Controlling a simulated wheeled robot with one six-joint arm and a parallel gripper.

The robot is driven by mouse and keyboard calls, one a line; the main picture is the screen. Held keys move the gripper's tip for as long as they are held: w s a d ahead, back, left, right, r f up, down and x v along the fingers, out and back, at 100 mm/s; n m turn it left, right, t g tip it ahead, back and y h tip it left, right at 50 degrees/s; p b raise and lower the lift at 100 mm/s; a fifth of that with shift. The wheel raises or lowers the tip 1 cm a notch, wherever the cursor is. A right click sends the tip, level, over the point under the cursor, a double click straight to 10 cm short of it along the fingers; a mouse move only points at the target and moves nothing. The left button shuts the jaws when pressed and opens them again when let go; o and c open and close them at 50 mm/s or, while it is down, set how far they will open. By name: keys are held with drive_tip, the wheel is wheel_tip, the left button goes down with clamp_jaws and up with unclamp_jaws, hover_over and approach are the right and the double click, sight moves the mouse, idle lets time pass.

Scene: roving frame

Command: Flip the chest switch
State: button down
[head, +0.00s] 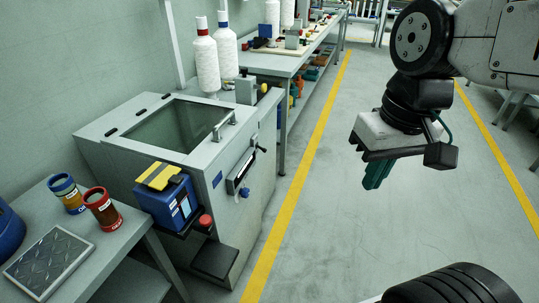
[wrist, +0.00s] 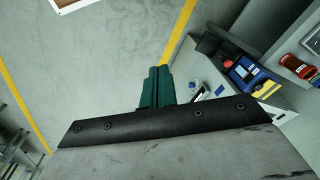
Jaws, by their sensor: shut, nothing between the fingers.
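A grey chest-like machine (head: 258,205) with a dark window in its sloped lid stands left of centre in the head view. Its front carries a pale panel (head: 241,171) with a small black lever (head: 262,149) and a blue knob (head: 245,193). I cannot tell which part is the chest switch. A blue control box (head: 168,205) with a yellow top and a red button (head: 205,220) sit at its near corner. My gripper (head: 372,184) is shut and empty, pointing down over the floor, well right of the machine. Its teal fingers also show in the wrist view (wrist: 157,86).
A side table (head: 115,254) at the left holds cups, a blue container and a textured plate. A long workbench (head: 270,62) with thread cones stands behind the machine. The floor (head: 330,215) between the machine and my gripper is clear, with a yellow line.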

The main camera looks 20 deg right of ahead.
drive_tip(key=w+a+m+g+y, duration=0.1)
drive_tip(key=w+a+m+y, duration=0.2)
drive_tip(key=w, duration=0.7)
drive_tip(key=w+a+g+y, duration=0.1)
drive_tip(key=w+a+y, duration=0.3)
drive_tip(key=w, duration=0.6)
drive_tip(key=w+f+m+t+y, duration=0.1)
drive_tip(key=w+f+m+y, duration=0.2)
drive_tip(key=w, duration=0.6)
drive_tip(key=w+f+m+y, duration=0.15)
drive_tip(key=w+f, duration=0.35)
drive_tip(key=w, duration=0.5)
drive_tip(key=w+d+f+m+t+y, duration=0.2)
drive_tip(key=w+d+f+m+t, duration=0.1)
drive_tip(key=w+f, duration=0.5)
drive_tip(key=w+d+f+m+t+y, duration=0.2)
drive_tip(key=w+f+m+t, duration=0.15)
drive_tip(key=w+f, duration=0.45)
drive_tip(key=d+f+m+t+h, duration=0.1)
drive_tip(key=d+f+m+t, duration=0.2)
drive_tip(key=f, duration=0.8)
drive_tip(key=d+f+m+t+h, duration=0.2)
drive_tip(key=d+f+t, duration=0.3)
drive_tip(key=f, duration=0.6)
drive_tip(key=shift+w+d+f+m, duration=0.15)
drive_tip(key=shift+w+f+m, duration=0.15)
drive_tip(key=shift+m, duration=0.6)
